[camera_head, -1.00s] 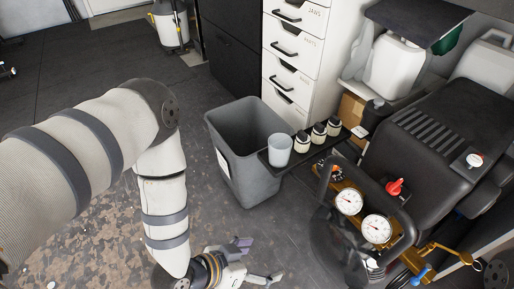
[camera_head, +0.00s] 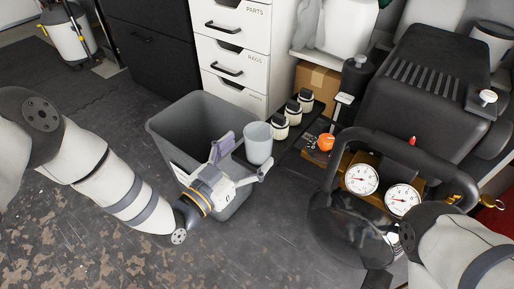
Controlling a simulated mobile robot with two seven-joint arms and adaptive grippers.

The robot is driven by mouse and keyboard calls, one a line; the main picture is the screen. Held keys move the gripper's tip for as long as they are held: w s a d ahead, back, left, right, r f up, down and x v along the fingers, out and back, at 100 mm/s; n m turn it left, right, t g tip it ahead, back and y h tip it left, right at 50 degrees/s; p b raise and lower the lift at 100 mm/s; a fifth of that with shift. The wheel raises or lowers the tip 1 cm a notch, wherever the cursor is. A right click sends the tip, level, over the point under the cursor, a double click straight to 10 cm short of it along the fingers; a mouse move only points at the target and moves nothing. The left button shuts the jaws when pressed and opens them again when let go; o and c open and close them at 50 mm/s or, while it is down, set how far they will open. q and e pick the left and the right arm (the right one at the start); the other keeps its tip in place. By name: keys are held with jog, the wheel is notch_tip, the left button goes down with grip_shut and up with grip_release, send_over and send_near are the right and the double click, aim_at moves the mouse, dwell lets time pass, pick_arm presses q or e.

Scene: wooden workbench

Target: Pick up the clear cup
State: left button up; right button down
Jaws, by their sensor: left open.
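The clear cup (camera_head: 259,140) stands upright on the left end of a dark narrow shelf, beside the grey bin's rim. It looks pale and translucent. My left gripper (camera_head: 247,153) is open and empty in front of the cup, with its fingers pointing toward it. One finger shows left of the cup and the other below its right side. I cannot tell whether either finger touches the cup. My right gripper is out of view; only white links of my right arm show at the lower right.
Several dark-lidded jars (camera_head: 280,127) stand on the shelf (camera_head: 284,146) just right of the cup. The grey bin (camera_head: 176,127) is to the left. A black machine with gauges (camera_head: 362,180) and a curved handle fills the right. White drawers (camera_head: 231,60) stand behind.

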aim_at(251, 147)
pick_arm(q)
jog(key=b+x, duration=0.1)
jog(key=x, duration=0.3)
jog(key=shift+w+f+b, duration=0.15)
jog(key=shift+w+b, duration=0.25)
jog(key=shift+w+d, duration=0.2)
jog(key=shift+w, duration=0.2)
jog(key=c, duration=1.3)
jog(key=shift+o, duration=0.2)
jog(key=shift+r, duration=0.25)
